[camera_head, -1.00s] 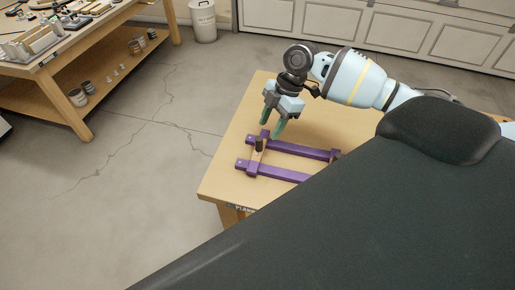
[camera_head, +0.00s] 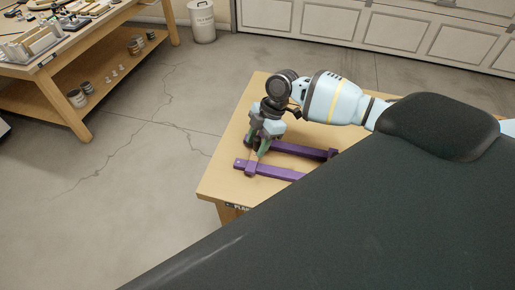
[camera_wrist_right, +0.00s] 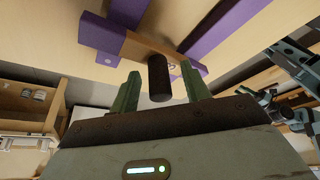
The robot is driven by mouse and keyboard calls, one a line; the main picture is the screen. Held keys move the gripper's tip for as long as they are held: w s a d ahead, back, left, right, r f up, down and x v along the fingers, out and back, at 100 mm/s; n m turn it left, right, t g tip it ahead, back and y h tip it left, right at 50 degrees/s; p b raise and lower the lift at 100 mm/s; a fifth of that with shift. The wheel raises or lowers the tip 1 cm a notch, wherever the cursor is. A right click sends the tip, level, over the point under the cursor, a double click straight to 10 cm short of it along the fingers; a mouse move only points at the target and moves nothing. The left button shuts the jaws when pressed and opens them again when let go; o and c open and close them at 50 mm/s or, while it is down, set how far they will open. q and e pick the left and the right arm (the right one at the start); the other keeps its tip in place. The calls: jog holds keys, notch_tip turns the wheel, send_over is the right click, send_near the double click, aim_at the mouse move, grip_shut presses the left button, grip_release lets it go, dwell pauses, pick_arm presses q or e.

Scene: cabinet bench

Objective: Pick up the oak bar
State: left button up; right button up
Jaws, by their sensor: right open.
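The oak bar (camera_wrist_right: 143,47) shows in the right wrist view, lying across two purple bars (camera_wrist_right: 101,36). A dark upright cylinder (camera_wrist_right: 158,78) stands on it like a handle. My right gripper (camera_head: 257,148) points down at the left end of the purple frame in the head view and mostly hides the oak bar there. In the wrist view its green fingers (camera_wrist_right: 161,88) are open, one on each side of the dark cylinder, with gaps visible.
The purple bars (camera_head: 268,170) lie on a light wooden table (camera_head: 221,183) near its left corner. A bench (camera_head: 110,75) with jars stands at upper left, beside a white bin (camera_head: 202,22).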

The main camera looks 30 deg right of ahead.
aim_at(255, 139)
jog(key=shift+c, duration=0.5)
grip_shut()
jog(key=shift+r, duration=0.15)
jog(key=shift+r, duration=0.5)
notch_tip(255, 139, up, 2)
jog(key=shift+r, duration=0.15)
jog(key=s+d+r, duration=0.1)
jog(key=s+d, duration=0.1)
jog(key=s, duration=1.4)
jog(key=shift+r, duration=0.2)
